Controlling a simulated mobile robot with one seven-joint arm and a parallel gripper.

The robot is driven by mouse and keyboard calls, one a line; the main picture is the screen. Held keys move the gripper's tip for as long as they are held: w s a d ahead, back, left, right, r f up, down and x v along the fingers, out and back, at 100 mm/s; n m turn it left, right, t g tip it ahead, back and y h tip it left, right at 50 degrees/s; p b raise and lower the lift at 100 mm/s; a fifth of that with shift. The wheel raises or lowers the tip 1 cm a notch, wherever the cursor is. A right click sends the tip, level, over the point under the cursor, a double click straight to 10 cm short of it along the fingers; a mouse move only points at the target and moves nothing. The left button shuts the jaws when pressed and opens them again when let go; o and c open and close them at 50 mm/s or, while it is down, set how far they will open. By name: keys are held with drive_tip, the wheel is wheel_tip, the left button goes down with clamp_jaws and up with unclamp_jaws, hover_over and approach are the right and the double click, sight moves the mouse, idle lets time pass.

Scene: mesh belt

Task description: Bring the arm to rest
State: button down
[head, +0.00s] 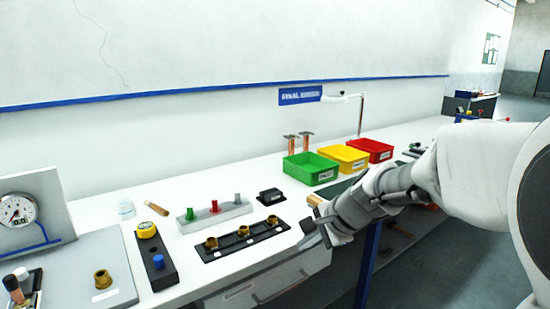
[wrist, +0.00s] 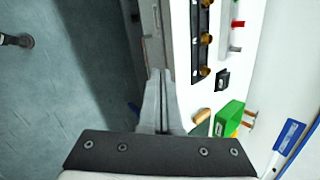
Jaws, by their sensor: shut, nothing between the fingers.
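My gripper (head: 322,236) is at the front edge of the white bench (head: 160,197), in the middle of the head view, with my white and grey arm reaching in from the right. In the wrist view the two fingers of my gripper (wrist: 161,76) lie together, shut and empty. They point along the bench's front edge, with the floor to the left and the bench top to the right. No object touches the fingers in the wrist view.
A black strip with brass fittings (head: 242,238) lies just left of my gripper. Green (head: 312,168), yellow (head: 343,156) and red (head: 371,149) bins stand behind it. A gauge (head: 17,210) stands far left. Open floor (wrist: 70,90) lies in front of the bench.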

drive_tip(key=s+d+r+n+h+p, duration=0.2)
drive_tip(key=s+n, duration=0.4)
drive_tip(key=s, duration=0.6)
drive_tip(key=s+d+r+n+h+p, duration=0.3)
drive_tip(key=s+d+r+n, duration=0.2)
drive_tip(key=s, duration=0.7)
wheel_tip(320, 180, up, 2)
drive_tip(key=shift+r+n, duration=0.1)
drive_tip(key=shift+n, duration=1)
drive_tip(key=shift+d, duration=0.1)
